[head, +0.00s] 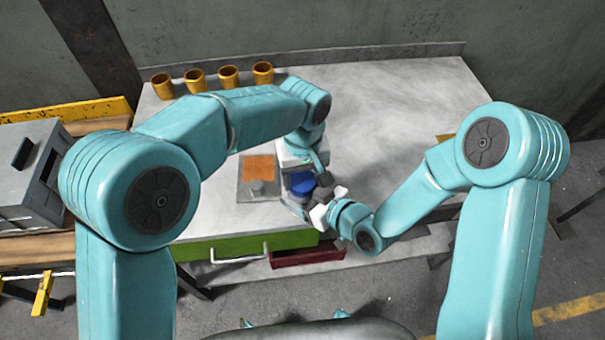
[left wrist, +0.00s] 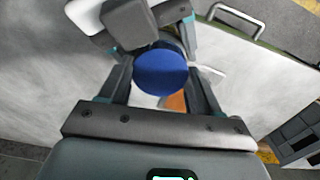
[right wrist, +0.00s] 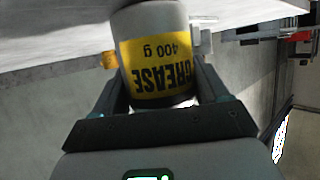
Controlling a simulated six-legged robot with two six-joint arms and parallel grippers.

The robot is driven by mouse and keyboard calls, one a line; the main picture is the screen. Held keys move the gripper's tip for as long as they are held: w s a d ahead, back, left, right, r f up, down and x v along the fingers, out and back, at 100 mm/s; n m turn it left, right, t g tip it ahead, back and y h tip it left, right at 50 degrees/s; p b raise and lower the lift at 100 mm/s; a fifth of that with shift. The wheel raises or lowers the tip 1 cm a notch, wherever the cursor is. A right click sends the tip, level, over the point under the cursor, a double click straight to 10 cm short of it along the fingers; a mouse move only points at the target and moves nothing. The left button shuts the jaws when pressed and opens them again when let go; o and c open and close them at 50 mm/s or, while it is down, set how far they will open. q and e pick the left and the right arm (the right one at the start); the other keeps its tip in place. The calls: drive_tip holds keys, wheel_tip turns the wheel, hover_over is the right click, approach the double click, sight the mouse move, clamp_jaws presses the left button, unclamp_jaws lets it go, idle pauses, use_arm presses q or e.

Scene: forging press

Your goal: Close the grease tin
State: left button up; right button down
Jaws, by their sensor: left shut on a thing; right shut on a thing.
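A round blue lid (head: 302,184) is between the fingers of my left gripper (head: 297,178), above the front middle of the bench. In the left wrist view the blue lid (left wrist: 160,73) shows face-on between both fingers. My right gripper (head: 324,193) is close by on the right, shut on the grease tin. In the right wrist view the grey grease tin (right wrist: 153,22), with a yellow "GREASE 400 g" label, sits between the fingers; its lettering appears upside down. The grippers mostly hide the tin in the head view. I cannot tell whether lid and tin touch.
A tray (head: 245,197) with an orange sheet (head: 260,167) lies left of the grippers. Several yellow cups (head: 228,77) line the back of the bench (head: 385,95). A green drawer (head: 225,245) and a red drawer (head: 307,256) are at the front. The bench's back right is clear.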

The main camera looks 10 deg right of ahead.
use_arm(q)
drive_tip(key=o, duration=1.2)
drive_tip(key=shift+r, duration=0.1)
drive_tip(key=shift+r, duration=2.2)
drive_tip(key=shift+o, duration=1)
wheel_tip(320, 180, up, 12)
